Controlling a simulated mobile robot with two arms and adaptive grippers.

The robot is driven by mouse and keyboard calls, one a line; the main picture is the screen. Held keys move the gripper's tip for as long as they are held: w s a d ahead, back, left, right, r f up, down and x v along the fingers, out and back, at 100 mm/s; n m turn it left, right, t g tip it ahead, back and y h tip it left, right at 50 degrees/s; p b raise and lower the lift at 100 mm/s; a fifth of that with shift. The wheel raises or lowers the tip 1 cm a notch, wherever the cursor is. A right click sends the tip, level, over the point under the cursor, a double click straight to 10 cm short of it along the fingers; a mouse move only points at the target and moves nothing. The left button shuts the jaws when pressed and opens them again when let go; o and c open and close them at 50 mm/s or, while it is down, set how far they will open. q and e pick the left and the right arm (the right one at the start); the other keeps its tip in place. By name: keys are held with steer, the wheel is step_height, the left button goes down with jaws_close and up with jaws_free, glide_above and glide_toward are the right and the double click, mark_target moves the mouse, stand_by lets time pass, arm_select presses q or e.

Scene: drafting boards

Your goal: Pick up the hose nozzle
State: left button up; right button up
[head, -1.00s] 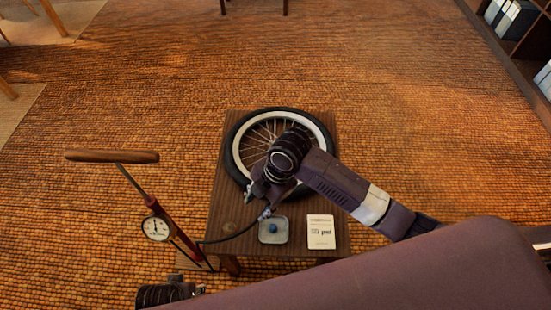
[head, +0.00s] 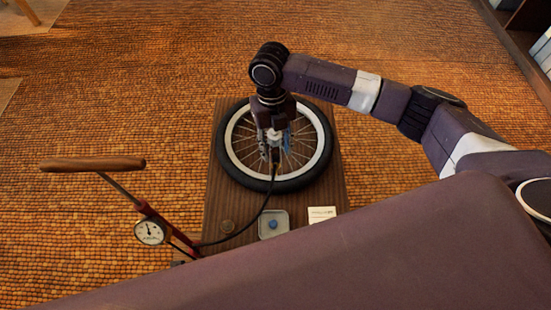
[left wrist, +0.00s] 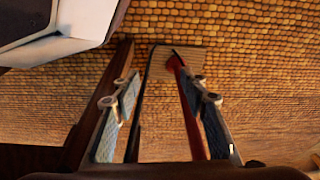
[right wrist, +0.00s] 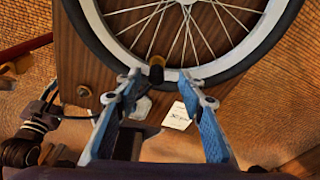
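The hose nozzle is a dark piece with a brass end (right wrist: 156,70) between the fingertips of my right gripper (right wrist: 158,78) in the right wrist view. My left gripper (left wrist: 162,88) is open and empty, above the floor and the red pump (left wrist: 190,110).
The wheel (head: 231,160) lies on a dark wooden table (head: 222,205). A small dish (head: 264,233) with a blue piece, a white card (head: 321,213) and a round brown piece (head: 227,226) lie on its near part. The pump handle (head: 93,164) and gauge (head: 149,232) stand left.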

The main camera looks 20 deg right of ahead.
mark_target(276, 156)
steer(key=f, duration=0.3)
steer(key=shift+s+a, duration=0.2)
steer(key=shift+s, duration=0.15)
steer(key=shift+f, duration=0.45)
arm_select(q)
steer(key=shift+w+r, duration=0.3)
steer(key=shift+r, duration=0.3)
steer(key=shift+w+r, duration=0.3)
steer(key=shift+r, duration=0.3)
arm_select(e)
jaws_close()
